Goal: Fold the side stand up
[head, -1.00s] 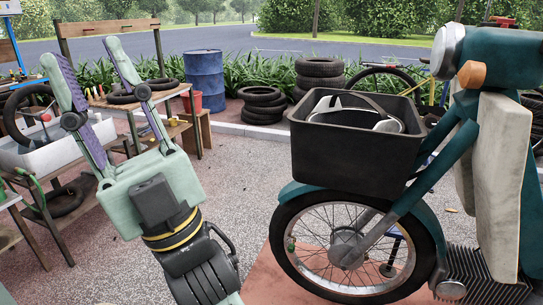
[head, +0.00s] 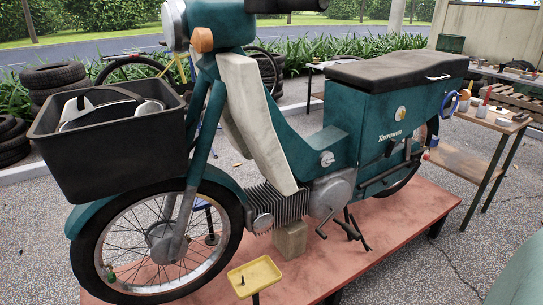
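A teal moped (head: 340,150) stands on a low reddish platform (head: 405,230), its front wheel to the left. Dark metal legs (head: 356,234) hang under its middle, behind the engine, and reach down close to the platform. The side stand seems to be among these legs, but I cannot clearly tell it from the other dark parts there. My gripper is out of view. Only a pale green part of my arm shows at the lower right edge.
A block (head: 290,241) sits under the engine. A yellow tray (head: 254,276) on a post stands in front of the platform. A workbench (head: 480,125) with tools is at the right, stacked tires (head: 52,82) at the left. Paving at the lower right is open.

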